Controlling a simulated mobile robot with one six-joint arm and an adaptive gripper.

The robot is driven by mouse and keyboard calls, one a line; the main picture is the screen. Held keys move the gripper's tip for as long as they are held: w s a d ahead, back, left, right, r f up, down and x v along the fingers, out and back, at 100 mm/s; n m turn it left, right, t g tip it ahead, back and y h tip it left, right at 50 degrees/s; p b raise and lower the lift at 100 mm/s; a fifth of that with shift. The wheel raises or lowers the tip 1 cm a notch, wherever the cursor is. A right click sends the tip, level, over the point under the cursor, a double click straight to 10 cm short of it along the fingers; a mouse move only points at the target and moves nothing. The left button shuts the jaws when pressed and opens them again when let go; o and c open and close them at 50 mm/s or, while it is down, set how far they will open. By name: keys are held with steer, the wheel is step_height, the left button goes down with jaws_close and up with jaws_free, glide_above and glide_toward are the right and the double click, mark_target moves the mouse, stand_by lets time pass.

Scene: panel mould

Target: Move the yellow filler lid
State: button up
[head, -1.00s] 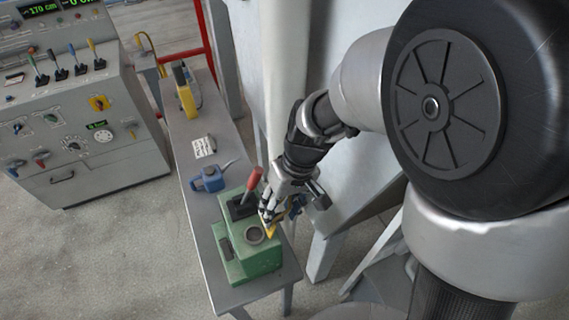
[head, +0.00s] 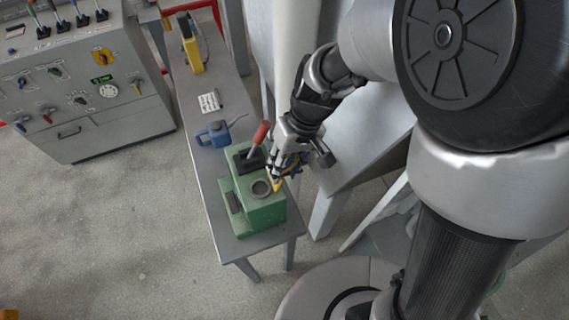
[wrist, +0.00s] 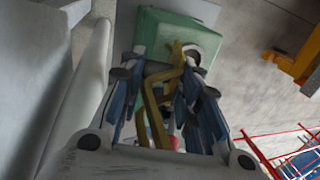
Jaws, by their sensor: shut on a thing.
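The yellow filler lid (head: 277,186) shows as a small yellow piece at my gripper's tips, just right of the round filler opening (head: 261,188) on the green box (head: 266,211). The opening looks uncovered. My gripper (head: 276,172) reaches down from the upper right and is shut on the lid. In the wrist view, a bent yellow part (wrist: 157,98) runs between the blue-padded fingers toward the green box (wrist: 178,27). The fingers hide part of the lid. I cannot tell whether the lid touches the box.
A red-handled lever (head: 259,136) rises from the box close to my gripper. The grey bench (head: 225,166) also holds a blue oil can (head: 215,133), a white paper (head: 210,102) and a yellow device (head: 191,45). A control console (head: 80,90) stands at left. Open floor lies between.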

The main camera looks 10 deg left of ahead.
steer(key=shift+s+r+t+h+p, duration=0.1)
steer(key=shift+t+h+p, duration=0.2)
steer(key=shift+h+p, duration=0.3)
stand_by(0.3)
steer(key=shift+s+a+r+t+h+p, duration=0.35)
steer(key=shift+a+h+p, duration=0.2)
steer(key=shift+p, duration=0.55)
steer(key=shift+s+a+f+t+h+b, duration=0.1)
steer(key=shift+s+a+t+h+b, duration=0.1)
steer(key=shift+a+t+h, duration=0.35)
steer(key=shift+s+a+t+h+b, duration=0.15)
steer(key=shift+a+t+h, duration=0.2)
steer(key=shift+h, duration=0.35)
steer(key=a+t+h+b, duration=0.1)
steer(key=s+a+t+h+b, duration=0.1)
steer(key=h+b, duration=0.1)
steer(key=s+a+f+t+h+b, duration=0.1)
steer(key=h+b, duration=0.1)
steer(key=t+h+b, duration=0.1)
steer(key=s+a+f+t+h+b, duration=0.1)
steer(key=h+b, duration=0.1)
steer(key=shift+a+f, duration=0.25)
steer(key=shift+s+a+f+t+h+b, duration=0.1)
steer(key=shift+a+f+t+h+b, duration=0.25)
steer(key=shift+h, duration=0.3)
steer(key=shift+s+f+t+h+b, duration=0.1)
steer(key=shift+t+h+b, duration=0.2)
steer(key=shift+h+b, duration=0.3)
